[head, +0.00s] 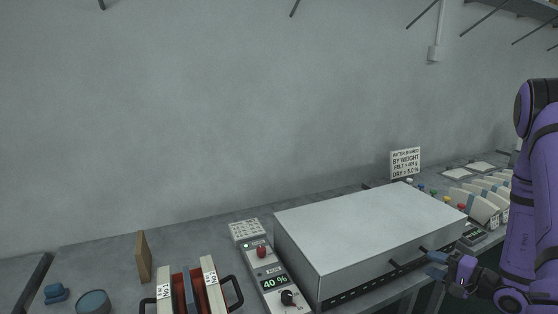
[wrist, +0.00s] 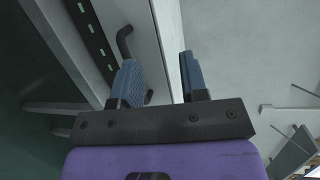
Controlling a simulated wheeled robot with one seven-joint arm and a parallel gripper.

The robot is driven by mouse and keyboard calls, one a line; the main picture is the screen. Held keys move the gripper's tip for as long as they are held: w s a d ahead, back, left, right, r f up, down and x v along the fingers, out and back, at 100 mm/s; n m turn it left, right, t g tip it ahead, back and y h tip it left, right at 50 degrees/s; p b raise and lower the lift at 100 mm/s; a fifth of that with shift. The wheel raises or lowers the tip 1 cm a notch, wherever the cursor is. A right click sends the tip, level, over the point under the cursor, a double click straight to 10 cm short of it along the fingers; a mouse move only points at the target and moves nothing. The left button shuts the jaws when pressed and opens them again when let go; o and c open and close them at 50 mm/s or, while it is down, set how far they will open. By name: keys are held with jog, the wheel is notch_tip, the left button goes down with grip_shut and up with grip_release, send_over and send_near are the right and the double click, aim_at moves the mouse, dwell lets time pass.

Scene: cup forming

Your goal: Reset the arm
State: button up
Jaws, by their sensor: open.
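My purple arm (head: 530,190) comes down at the right edge of the head view. My gripper (head: 432,264) is at the front right of a large grey metal box (head: 365,225), close to its dark bar handle (head: 405,259). In the wrist view, my gripper (wrist: 160,78) has its two blue fingers apart, with nothing held between them. The handle (wrist: 124,42) shows there beside the left finger, which partly hides it. I cannot tell whether finger and handle touch.
A control unit (head: 270,280) reading 40 % stands left of the box. A dark-handled holder (head: 190,290), a wooden board (head: 143,257) and blue pieces (head: 56,293) lie further left. A sign (head: 405,162) and pale blocks (head: 472,204) are at the right.

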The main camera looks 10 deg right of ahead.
jog(key=s+a+r+n+g+y, duration=0.2)
jog(key=s+a+r+n+g, duration=0.3)
jog(key=a+r, duration=0.4)
jog(key=s+a+r+n+g+y, duration=0.15)
jog(key=a+r+n+g, duration=0.25)
jog(key=a+r+g, duration=0.5)
jog(key=s+r+n+t+h, duration=0.3)
jog(key=s+r+t+h, duration=0.2)
jog(key=s+r+h, duration=0.7)
jog(key=shift+s+d+r+t, duration=0.35)
jog(key=shift+s+r, duration=0.9)
jog(key=shift+s, duration=0.75)
